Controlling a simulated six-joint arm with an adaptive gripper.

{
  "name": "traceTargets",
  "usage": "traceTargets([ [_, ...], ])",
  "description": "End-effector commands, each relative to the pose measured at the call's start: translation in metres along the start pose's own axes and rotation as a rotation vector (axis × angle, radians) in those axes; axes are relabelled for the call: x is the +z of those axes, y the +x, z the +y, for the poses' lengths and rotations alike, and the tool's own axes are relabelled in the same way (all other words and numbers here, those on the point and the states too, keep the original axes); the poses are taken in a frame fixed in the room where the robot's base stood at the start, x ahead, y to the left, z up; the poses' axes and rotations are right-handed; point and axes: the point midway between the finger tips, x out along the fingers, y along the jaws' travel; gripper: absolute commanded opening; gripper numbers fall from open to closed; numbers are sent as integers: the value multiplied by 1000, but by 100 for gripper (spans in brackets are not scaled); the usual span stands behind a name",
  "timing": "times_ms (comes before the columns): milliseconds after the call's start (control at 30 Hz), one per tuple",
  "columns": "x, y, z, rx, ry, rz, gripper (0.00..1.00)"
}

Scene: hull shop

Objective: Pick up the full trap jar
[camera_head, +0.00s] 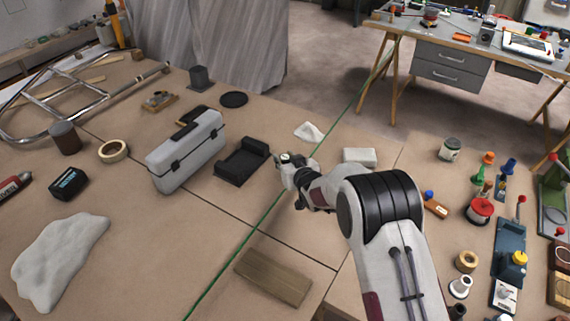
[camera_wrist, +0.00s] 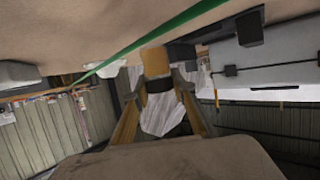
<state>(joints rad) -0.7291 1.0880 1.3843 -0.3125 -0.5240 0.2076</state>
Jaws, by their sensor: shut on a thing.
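My gripper (camera_wrist: 158,94) has its two fingers closed on a small jar (camera_wrist: 155,62) with an amber body and a dark band or lid. The wrist view is upside down, with the table at the top and the dark end toward the bottom, so the jar looks roughly upright. In the head view my gripper (camera_head: 284,160) is over the middle of the table, right of the black cradle. The jar is not clearly visible there. I cannot tell whether its base touches the table.
Left of my gripper are the black cradle (camera_head: 241,163) and the grey case (camera_head: 186,152). A white cloth (camera_head: 309,132) and a white block (camera_head: 359,156) lie close by. A wooden board (camera_head: 273,277) lies in front. Bottles and tools crowd the right side.

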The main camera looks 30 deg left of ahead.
Motion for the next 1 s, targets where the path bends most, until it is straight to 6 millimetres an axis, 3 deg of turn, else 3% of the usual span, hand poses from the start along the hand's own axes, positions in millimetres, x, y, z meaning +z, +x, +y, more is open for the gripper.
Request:
traceTargets([
  [433, -56, -22, 0, 1, 1, 3, 3],
  [1000, -65, -27, 0, 1, 1, 2, 3],
])
